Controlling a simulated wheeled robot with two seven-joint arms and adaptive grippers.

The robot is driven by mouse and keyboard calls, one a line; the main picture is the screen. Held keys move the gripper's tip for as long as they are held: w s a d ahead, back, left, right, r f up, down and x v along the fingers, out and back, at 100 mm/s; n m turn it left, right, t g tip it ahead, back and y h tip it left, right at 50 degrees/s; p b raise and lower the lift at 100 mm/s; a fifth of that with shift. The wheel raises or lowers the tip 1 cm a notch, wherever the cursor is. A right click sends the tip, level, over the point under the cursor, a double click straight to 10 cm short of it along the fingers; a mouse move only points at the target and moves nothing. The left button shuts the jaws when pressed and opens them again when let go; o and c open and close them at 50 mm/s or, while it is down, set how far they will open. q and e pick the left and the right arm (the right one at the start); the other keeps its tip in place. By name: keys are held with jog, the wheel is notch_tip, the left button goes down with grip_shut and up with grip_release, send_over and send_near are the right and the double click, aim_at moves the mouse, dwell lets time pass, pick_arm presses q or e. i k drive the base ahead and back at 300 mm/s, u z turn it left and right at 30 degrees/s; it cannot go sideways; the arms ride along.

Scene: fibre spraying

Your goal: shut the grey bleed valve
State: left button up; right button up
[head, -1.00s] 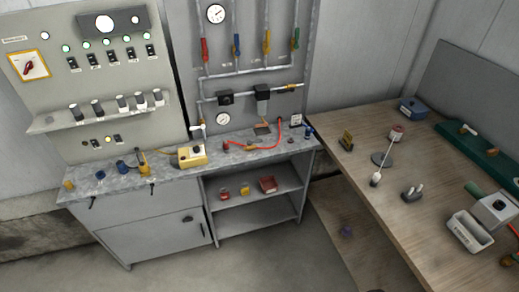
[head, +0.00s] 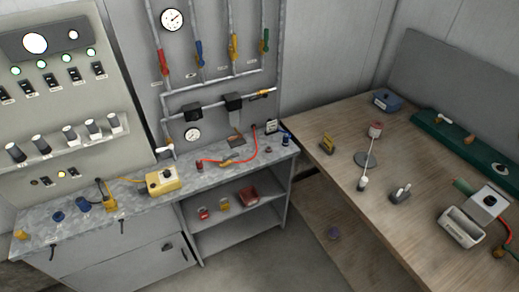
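A small pale grey-white valve (head: 168,149) sits at the low left end of the pipework, just above the metal bench. It may be the bleed valve. It is too small to tell whether its handle is open or shut. Coloured valve handles hang on the upright pipes: red (head: 162,63), blue (head: 199,55), yellow (head: 233,48) and green (head: 265,41). A yellow handle (head: 262,93) is on the lower pipe. Neither of my grippers is in view.
The metal bench (head: 135,200) carries a yellow box (head: 162,181) and a red hose (head: 256,142). Gauges (head: 172,19) are on the pipe panel. A control cabinet stands at left. A wooden table (head: 330,185) with several tools is at right. Floor shows between them.

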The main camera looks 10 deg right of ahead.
aim_at(231, 157)
jog(key=z, duration=0.15)
jog(key=i, duration=0.9)
jog(key=u, duration=0.2)
